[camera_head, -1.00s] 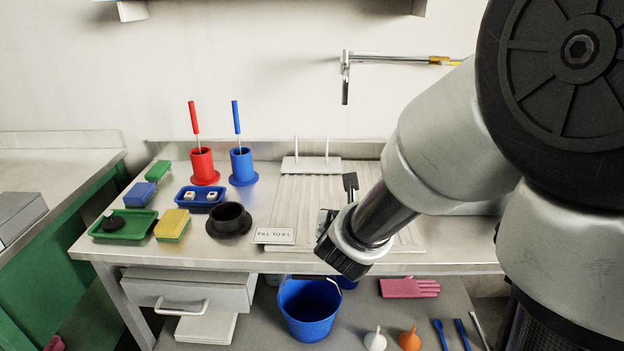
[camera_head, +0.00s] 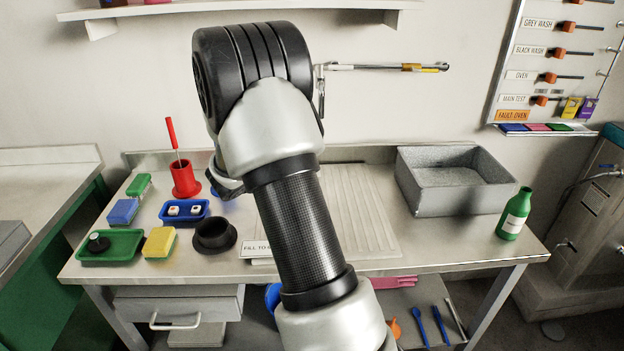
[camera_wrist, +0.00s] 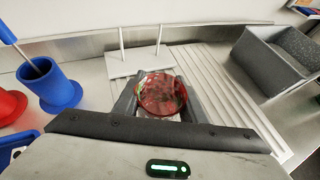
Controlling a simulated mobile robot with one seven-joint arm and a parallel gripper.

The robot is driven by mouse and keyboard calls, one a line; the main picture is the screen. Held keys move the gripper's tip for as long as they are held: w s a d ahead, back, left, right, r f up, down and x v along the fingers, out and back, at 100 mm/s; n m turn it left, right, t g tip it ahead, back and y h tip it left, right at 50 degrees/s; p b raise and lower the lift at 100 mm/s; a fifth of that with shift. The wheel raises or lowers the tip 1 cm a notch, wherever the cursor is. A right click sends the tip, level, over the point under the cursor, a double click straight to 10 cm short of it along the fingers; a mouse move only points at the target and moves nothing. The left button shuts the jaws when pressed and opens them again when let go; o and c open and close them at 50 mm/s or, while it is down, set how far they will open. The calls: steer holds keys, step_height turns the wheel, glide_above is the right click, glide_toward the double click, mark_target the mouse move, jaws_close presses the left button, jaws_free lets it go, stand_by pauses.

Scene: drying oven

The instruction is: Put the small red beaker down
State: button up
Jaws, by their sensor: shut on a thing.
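The small red beaker (camera_wrist: 162,93) shows in the wrist view as a translucent red, round vessel, seen from above its rim. My gripper (camera_wrist: 160,106) is shut on it, with a dark finger on each side. The beaker is in front of the ribbed draining board (camera_wrist: 205,85), near the upright white two-pronged rack (camera_wrist: 140,62); its height above the surface is unclear. In the head view my arm hides the beaker and most of my gripper. The draining board (camera_head: 365,215) shows to the right of my arm.
A blue holder (camera_wrist: 52,88) and red holder (camera_head: 184,180) stand left. A black pot (camera_head: 214,236), blue tray (camera_head: 184,211), green tray (camera_head: 112,246) and sponges fill the bench's left. A grey basin (camera_head: 455,180) and green bottle (camera_head: 514,214) stand right.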

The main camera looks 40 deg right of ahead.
steer(key=d+m+g+p, duration=0.1)
steer(key=d, duration=0.4)
steer(key=d+r+m+g+h+p, duration=0.1)
steer(key=d+p, duration=0.1)
steer(key=d, duration=0.3)
steer(key=d+m+g+p, duration=0.1)
steer(key=d+m, duration=0.1)
steer(key=d, duration=0.3)
steer(key=shift+s+d+r+g+h+p, duration=0.1)
steer(key=shift+d+r+g+h+p, duration=0.05)
steer(key=shift+d+g+h+p, duration=0.2)
step_height(320, 180, down, 6)
steer(key=shift+d+r+b, duration=0.15)
steer(key=shift+b, duration=0.25)
steer(key=shift+f, duration=2.1)
steer(key=shift+f+b, duration=0.2)
steer(key=shift+b, duration=0.2)
steer(key=o, duration=0.9)
steer(key=shift+c, duration=0.2)
steer(key=shift+r, duration=0.15)
